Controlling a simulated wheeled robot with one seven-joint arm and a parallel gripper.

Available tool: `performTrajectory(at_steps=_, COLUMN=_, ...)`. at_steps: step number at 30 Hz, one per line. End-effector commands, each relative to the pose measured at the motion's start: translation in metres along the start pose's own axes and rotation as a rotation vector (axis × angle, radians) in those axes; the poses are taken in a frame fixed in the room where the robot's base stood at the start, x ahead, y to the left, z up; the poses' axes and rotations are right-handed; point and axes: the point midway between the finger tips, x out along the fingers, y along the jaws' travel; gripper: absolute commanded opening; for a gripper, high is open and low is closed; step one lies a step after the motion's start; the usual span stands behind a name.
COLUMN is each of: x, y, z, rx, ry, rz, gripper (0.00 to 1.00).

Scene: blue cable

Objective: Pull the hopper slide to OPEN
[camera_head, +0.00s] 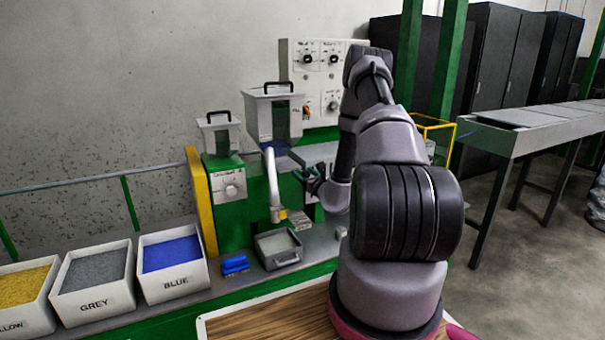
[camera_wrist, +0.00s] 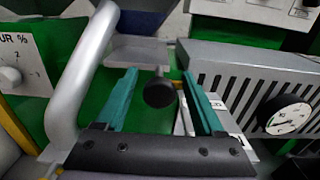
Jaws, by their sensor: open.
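The hopper slide shows in the wrist view as a flat grey plate (camera_wrist: 138,51) with a short rod and a round black knob (camera_wrist: 159,94) facing me. My gripper (camera_wrist: 158,75) is open, with one teal finger on each side of the rod and knob. Gaps show between both fingers and the knob, so I see no contact. In the head view my gripper (camera_head: 312,181) is at the machine below the large grey hopper (camera_head: 265,118); the knob cannot be made out there. I cannot read any OPEN marking.
A thick silver pipe (camera_wrist: 82,75) stands close to my left finger. A slotted grey cover (camera_wrist: 235,75) with a gauge (camera_wrist: 288,117) is at the right. In the head view, a metal tray (camera_head: 278,251), a blue object (camera_head: 235,265) and the BLUE bin (camera_head: 172,285) are below.

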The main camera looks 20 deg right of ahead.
Motion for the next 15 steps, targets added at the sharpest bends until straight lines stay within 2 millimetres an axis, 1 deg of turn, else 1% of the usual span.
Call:
performTrajectory(at_steps=1, x=0.0053, y=-0.0002, z=0.0003, rx=-0.001, ry=-0.002, rz=-0.001, gripper=0.70)
performTrajectory(at_steps=5, x=0.0124, y=0.0002, z=0.0002, rx=0.000, ry=0.000, rz=0.000, gripper=0.70)
performTrajectory(at_steps=13, x=0.0138, y=0.0001, z=0.0002, rx=0.000, ry=0.000, rz=0.000, gripper=0.70)
performTrajectory(at_steps=14, x=0.0138, y=0.0001, z=0.0002, rx=0.000, ry=0.000, rz=0.000, gripper=0.62)
performTrajectory(at_steps=15, x=0.0137, y=0.0001, z=0.0002, rx=0.000, ry=0.000, rz=0.000, gripper=0.47)
